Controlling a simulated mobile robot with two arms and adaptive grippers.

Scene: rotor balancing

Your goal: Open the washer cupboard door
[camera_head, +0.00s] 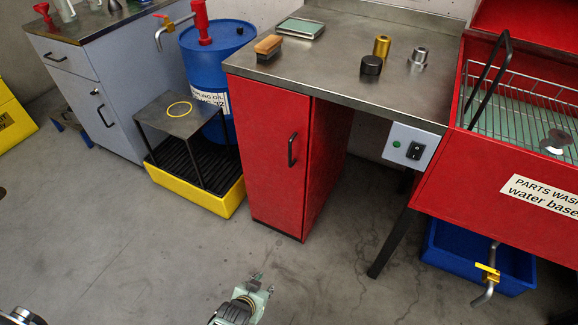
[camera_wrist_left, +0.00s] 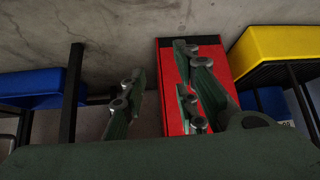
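The red washer cupboard (camera_head: 265,150) stands under the steel worktop, left of the parts washer. Its door is closed, with a black vertical bar handle (camera_head: 292,150) near the door's right edge. My left gripper (camera_head: 263,282) is in front of the cupboard, low in the head view, with clear floor showing between it and the cupboard's base. In the left wrist view its two fingers are spread apart with nothing between them. Behind them the red cupboard (camera_wrist_left: 168,75) shows, partly covered by one finger; the handle cannot be made out there. My right gripper is not in view.
A yellow spill tray (camera_head: 215,200) with a small stand and blue drum (camera_head: 215,65) is left of the cupboard. A dark table leg (camera_head: 392,243) and a blue bin (camera_head: 450,262) with a tap are to the right. The floor before the door is clear.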

